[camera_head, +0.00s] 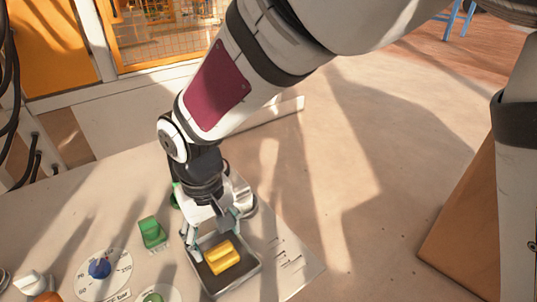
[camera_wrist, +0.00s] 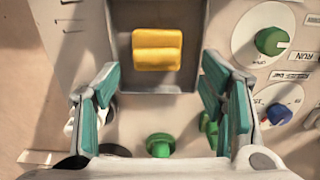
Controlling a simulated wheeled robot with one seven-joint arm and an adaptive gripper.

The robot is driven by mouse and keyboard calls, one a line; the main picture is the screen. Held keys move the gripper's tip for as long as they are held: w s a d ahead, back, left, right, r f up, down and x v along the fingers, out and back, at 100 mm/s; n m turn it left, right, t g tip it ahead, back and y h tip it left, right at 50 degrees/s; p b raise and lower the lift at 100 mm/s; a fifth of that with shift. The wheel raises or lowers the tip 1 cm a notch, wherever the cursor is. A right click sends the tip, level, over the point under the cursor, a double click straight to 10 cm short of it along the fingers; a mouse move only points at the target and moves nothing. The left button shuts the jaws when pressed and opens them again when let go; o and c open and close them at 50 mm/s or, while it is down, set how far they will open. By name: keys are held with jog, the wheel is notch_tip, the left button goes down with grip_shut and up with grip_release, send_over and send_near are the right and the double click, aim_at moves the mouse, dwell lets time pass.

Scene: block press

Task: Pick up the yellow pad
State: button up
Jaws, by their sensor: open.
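The yellow pad (camera_head: 221,258) lies in a shallow grey tray (camera_head: 238,288) on the panel. In the wrist view the yellow pad (camera_wrist: 157,50) sits in the dark-floored tray (camera_wrist: 191,86), ahead of the fingertips and between their lines. My gripper (camera_head: 212,236) is above the back part of the tray, with its fingers apart and nothing between them. In the wrist view my gripper (camera_wrist: 158,84) shows its teal finger pads on both sides, short of the pad. The pad is not touched by either finger.
A green block-shaped control (camera_head: 152,232) and a blue knob (camera_head: 99,268) on a dial stand left of the tray. The wrist view shows a green knob (camera_wrist: 270,41) at right and a green button (camera_wrist: 160,145) below. The panel right of the tray is mostly clear.

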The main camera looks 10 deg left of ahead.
aim_at(222, 251)
jog(key=f, duration=0.2)
jog(key=f+b, duration=0.1)
jog(key=f, duration=0.2)
jog(key=f+b, duration=0.1)
jog(key=f, duration=0.1)
jog(key=shift+d+f, duration=0.15)
jog(key=shift+d, duration=0.15)
jog(key=c, duration=0.9)
